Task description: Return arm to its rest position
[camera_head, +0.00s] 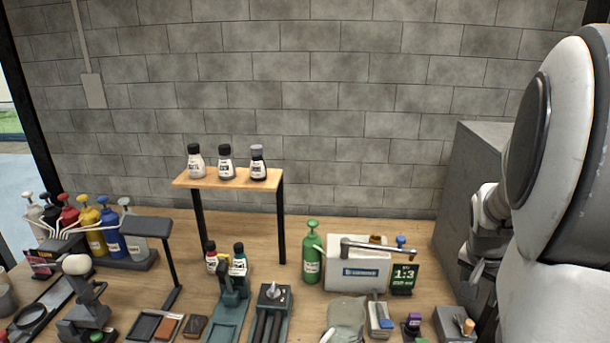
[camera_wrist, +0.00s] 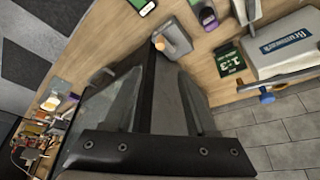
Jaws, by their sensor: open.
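My gripper (camera_wrist: 160,105) is open and empty in the wrist view, its two fingers spread apart. In the head view my arm fills the right edge, beside a tall grey cabinet (camera_head: 463,180), and the fingertips are hard to make out. The wooden table (camera_head: 270,225) stretches out to the left of my arm. In the wrist view a grey block with an orange-tipped knob (camera_wrist: 170,38) shows beyond the fingers. Nothing is held.
A wooden shelf (camera_head: 222,181) with three small bottles stands at the back. A white box (camera_head: 355,275), a green pump bottle (camera_head: 312,254) and a "1:3" sign (camera_head: 404,279) stand nearer my arm. Several coloured pump bottles (camera_head: 88,228) stand far left. Clamps and tools crowd the front.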

